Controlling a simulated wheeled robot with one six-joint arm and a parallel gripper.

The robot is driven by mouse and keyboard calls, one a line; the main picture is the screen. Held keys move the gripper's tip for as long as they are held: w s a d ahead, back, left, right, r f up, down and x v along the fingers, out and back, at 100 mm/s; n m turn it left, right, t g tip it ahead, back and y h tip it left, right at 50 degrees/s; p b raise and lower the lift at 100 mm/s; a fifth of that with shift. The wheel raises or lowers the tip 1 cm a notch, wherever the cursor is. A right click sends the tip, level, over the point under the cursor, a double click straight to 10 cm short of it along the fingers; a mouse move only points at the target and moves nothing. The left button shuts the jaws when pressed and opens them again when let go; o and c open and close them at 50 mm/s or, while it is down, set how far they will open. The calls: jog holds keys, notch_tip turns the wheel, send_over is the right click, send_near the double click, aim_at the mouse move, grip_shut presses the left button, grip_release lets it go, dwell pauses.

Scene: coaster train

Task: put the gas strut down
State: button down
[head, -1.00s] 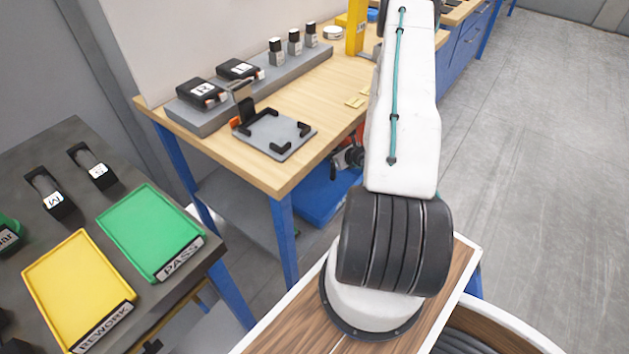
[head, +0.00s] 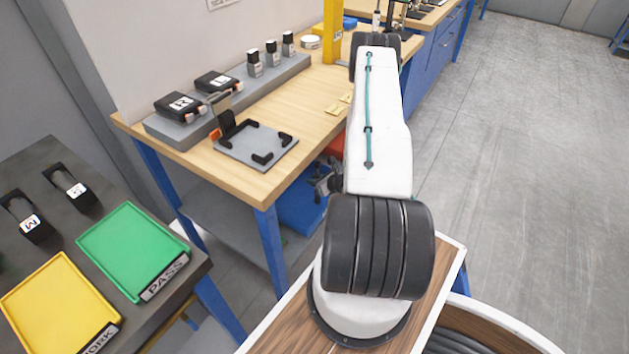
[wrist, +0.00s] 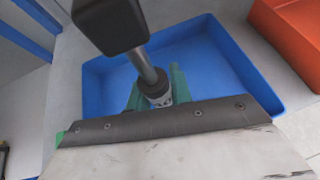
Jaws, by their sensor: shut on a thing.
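The gas strut shows in the wrist view as a black end block (wrist: 108,20), a silver rod (wrist: 148,68) and a dark collar. My gripper (wrist: 158,90), with teal fingers, is shut on it around the collar end. A blue tray (wrist: 228,62) lies below and behind the strut in the wrist view. The strut appears above the tray floor; whether it touches is unclear. A blue bin (head: 298,212) shows low behind the workbench leg in the head view. My arm hides much of the area there, and the fingers cannot be made out.
A red bin (wrist: 290,35) stands right of the blue tray. The wooden workbench (head: 235,175) carries a grey fixture plate (head: 257,145) and a shelf of black cases. A dark table at left holds a green PASS tray (head: 130,205) and a yellow REWORK tray (head: 60,255).

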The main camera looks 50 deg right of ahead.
jog(key=c, duration=1.3)
grip_release()
jog(key=shift+f, duration=0.1)
jog(key=shift+o, duration=0.2)
jog(key=v, duration=1.2)
